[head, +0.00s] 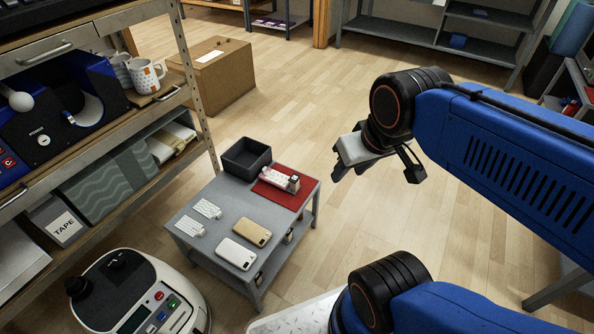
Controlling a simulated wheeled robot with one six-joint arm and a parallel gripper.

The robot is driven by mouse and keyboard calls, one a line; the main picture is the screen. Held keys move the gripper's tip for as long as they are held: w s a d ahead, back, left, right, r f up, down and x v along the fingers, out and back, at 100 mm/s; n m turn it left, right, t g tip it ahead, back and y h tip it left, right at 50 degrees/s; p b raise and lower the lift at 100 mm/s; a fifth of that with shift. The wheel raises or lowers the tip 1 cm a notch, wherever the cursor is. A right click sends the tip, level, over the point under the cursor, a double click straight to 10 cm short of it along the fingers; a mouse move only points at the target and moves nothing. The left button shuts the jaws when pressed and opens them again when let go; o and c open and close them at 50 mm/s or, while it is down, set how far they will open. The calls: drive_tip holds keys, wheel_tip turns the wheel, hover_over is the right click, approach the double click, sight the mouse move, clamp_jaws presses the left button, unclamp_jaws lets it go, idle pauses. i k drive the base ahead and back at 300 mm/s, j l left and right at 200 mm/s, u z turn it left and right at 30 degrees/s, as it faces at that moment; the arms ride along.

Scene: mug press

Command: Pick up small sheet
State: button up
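Two small white printed sheets lie flat on the left part of a low grey table, one farther back (206,208) and one nearer (189,227). They are apart from each other, and their print is too small to read. My gripper (350,168) hangs in the air to the right of the table, well away from both sheets. Nothing is seen in it, but the angle does not show clearly how far its fingers are apart.
The grey table (220,225) also bears a tan phone case (252,232), a white phone case (236,254), a dark open bin (246,159) and a red mat (283,192) with a pale gadget (277,179). A shelf with mugs (145,76) stands left.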

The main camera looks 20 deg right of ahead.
sight(275, 176)
drive_tip(key=i+l, duration=0.2)
drive_tip(key=i+l+u, duration=0.1)
drive_tip(key=l, duration=0.3)
drive_tip(key=i+l, duration=0.25)
